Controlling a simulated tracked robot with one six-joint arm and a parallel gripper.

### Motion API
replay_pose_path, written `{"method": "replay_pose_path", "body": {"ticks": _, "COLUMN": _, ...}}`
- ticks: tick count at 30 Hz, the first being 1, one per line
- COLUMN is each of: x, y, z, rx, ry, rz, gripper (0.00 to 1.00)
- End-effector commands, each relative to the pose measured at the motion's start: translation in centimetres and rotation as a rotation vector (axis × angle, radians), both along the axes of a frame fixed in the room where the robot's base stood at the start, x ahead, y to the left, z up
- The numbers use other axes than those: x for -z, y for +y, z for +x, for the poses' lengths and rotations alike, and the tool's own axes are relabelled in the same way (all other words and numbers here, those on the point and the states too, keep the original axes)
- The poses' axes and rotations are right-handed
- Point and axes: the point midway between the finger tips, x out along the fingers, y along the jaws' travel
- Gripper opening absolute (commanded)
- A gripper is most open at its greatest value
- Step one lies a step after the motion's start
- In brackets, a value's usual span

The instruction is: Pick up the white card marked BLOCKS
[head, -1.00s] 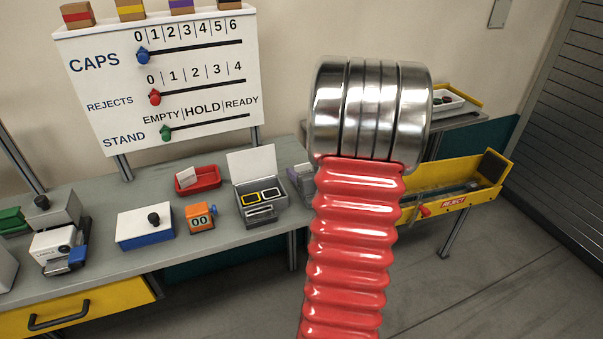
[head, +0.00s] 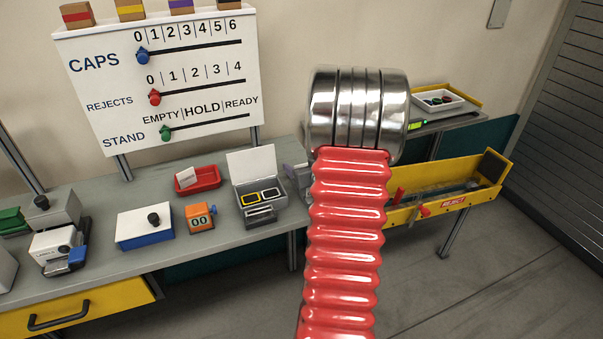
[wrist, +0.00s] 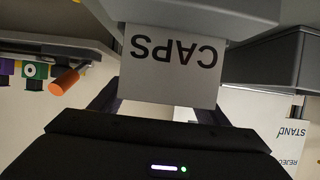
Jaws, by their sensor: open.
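No card with a readable BLOCKS mark shows in either view. In the wrist view a pale card marked CAPS (wrist: 172,62), lettering upside down, is in front of my gripper (wrist: 163,100). Its far edge meets a grey body (wrist: 185,12), which may be its holder. My gripper is open, with dark fingers towards either side of the card; I cannot tell whether they touch it. A small white card (head: 186,176) stands in the red tray (head: 209,184) in the head view, its marking unreadable. My arm hides my gripper there.
The grey bench holds an open grey case (head: 272,215), an orange counter (head: 200,217) and a blue-white box (head: 145,229). A scale board (head: 190,105) stands behind. A yellow reject chute (head: 468,199) is at right. The wrist view shows an orange handle (wrist: 64,81).

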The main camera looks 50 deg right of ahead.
Motion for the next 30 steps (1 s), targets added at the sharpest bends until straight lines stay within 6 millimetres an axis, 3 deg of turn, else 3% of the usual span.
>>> {"method": "replay_pose_path", "body": {"ticks": 13, "x": 0.0, "y": 0.05, "z": 0.01, "rx": -0.001, "ry": 0.0, "rz": 0.0, "gripper": 0.68}}
{"method": "replay_pose_path", "body": {"ticks": 30, "x": 0.0, "y": 0.08, "z": 0.02, "rx": -0.001, "ry": 0.001, "rz": 0.0, "gripper": 0.28}}
